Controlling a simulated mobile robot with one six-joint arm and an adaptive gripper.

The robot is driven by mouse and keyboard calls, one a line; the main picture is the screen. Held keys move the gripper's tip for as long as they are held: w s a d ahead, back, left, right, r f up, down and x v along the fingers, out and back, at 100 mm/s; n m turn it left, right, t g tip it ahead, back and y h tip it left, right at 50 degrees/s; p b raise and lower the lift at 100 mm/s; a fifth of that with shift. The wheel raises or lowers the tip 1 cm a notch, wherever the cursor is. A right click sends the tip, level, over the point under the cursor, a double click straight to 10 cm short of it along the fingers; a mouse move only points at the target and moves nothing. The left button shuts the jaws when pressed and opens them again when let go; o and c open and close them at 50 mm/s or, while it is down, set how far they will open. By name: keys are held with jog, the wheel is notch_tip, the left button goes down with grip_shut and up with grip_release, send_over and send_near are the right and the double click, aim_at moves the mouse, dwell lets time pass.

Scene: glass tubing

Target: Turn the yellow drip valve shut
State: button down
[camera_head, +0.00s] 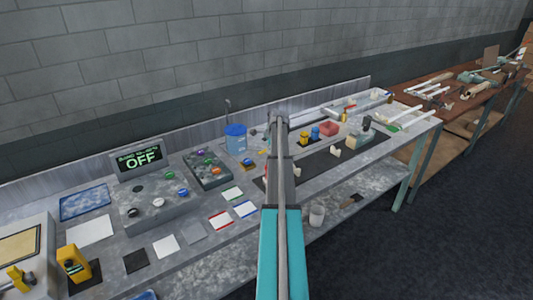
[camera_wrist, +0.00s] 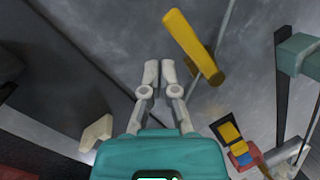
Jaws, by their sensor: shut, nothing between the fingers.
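The yellow valve handle (camera_wrist: 192,45) is a bar with a wider end, lying at a slant in the upper middle of the wrist view. A thin pale rod runs beside and under it. My gripper (camera_wrist: 160,70) has its two pale fingers together, with nothing between them. The fingertips are just left of the handle in the picture and look apart from it; the height difference is hard to tell. In the head view my arm covers the middle of the bench, and I cannot make out the valve for sure.
A yellow block (camera_wrist: 230,132) stands near a red block (camera_wrist: 246,157) at the wrist view's lower right. A cream wedge (camera_wrist: 97,132) is at lower left. In the head view, a blue tub (camera_head: 236,140) and a display reading OFF (camera_head: 140,159) stand left of my arm.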

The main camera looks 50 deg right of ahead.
jog(key=s+a+r+m+t+h, duration=0.2)
jog(key=s+r+m+t, duration=0.3)
jog(key=s+m, duration=0.4)
jog(key=m, duration=0.2)
jog(key=shift+s+a+m, duration=0.15)
jog(key=shift+a+m, duration=0.15)
jog(key=shift+a, duration=0.1)
jog(key=shift+f, duration=0.15)
jog(key=b+x, duration=0.7)
jog(key=x, duration=0.3)
jog(key=shift+w+d+b, duration=0.2)
jog(key=shift+w+b, duration=0.05)
jog(key=shift+b, duration=0.05)
jog(key=shift+w+d+r+p, duration=0.1)
jog(key=shift+w+d+p, duration=0.05)
jog(key=shift+w, duration=0.4)
jog(key=shift+w+d+r+p, duration=0.15)
jog(key=shift+w, duration=0.4)
jog(key=shift+w+d, duration=0.15)
jog(key=shift+w, duration=0.7)
